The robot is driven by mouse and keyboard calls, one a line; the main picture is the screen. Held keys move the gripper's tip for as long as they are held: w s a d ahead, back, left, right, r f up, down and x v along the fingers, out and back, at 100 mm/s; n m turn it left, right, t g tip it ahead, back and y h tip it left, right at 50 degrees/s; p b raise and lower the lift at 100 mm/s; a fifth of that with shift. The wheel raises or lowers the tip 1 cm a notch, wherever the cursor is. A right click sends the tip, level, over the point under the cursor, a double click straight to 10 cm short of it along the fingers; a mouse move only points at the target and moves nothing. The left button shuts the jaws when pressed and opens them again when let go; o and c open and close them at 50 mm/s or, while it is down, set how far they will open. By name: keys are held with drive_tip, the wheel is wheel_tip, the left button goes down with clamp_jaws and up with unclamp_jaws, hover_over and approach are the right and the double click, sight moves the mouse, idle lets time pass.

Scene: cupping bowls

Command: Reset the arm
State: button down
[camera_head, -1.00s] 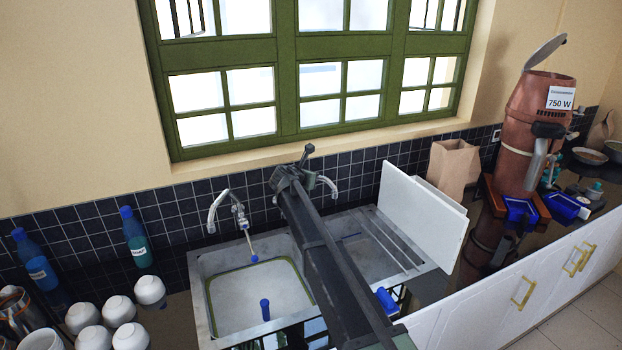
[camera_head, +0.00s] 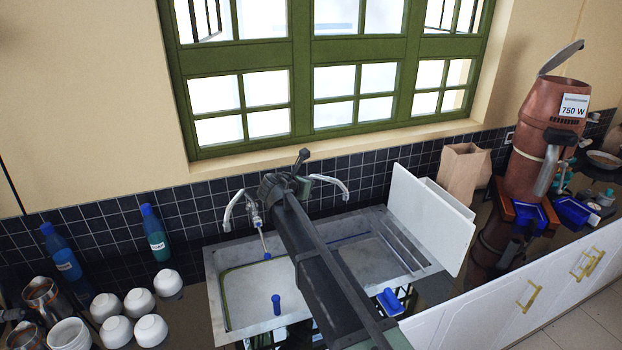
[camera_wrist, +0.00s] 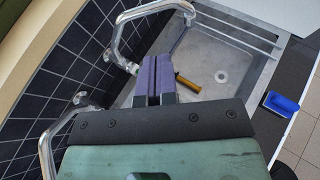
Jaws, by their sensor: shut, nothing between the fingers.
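My gripper (camera_wrist: 152,80) shows in the wrist view as two purple fingers pressed together, with nothing between them. They are above the area between the taps and the metal sink basin (camera_wrist: 215,72). In the camera_head view my arm reaches away over the middle of the double sink (camera_head: 232,322), toward the taps and window. My fingers cannot be made out in that view.
Several white bowls (camera_head: 139,302), metal jugs (camera_head: 42,293) and two bottles (camera_head: 62,252) stand left of the sink. Two taps (camera_head: 240,208) rise behind it. A white board (camera_head: 430,218), paper bag (camera_head: 464,172) and copper-coloured machine (camera_head: 545,135) stand right.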

drive_tip(key=s+d+f+m+g+y+b, duration=0.2)
drive_tip(key=s+d+f+m, duration=0.3)
drive_tip(key=s+m, duration=0.5)
drive_tip(key=s+d+f+m+g+y+b, duration=0.2)
drive_tip(key=s+d+f+m+g, duration=0.3)
drive_tip(key=s+d+m, duration=0.4)
drive_tip(key=s+d+f+m+g+y+b, duration=0.2)
drive_tip(key=s+d+f+m, duration=0.5)
drive_tip(key=s, duration=1.1)
drive_tip(key=m+g+b, duration=0.1)
drive_tip(key=m+g, duration=0.1)
drive_tip(key=m, duration=0.2)
drive_tip(key=shift+f+y, duration=0.25)
drive_tip(key=shift+y, duration=0.05)
drive_tip(key=shift+d, duration=0.15)
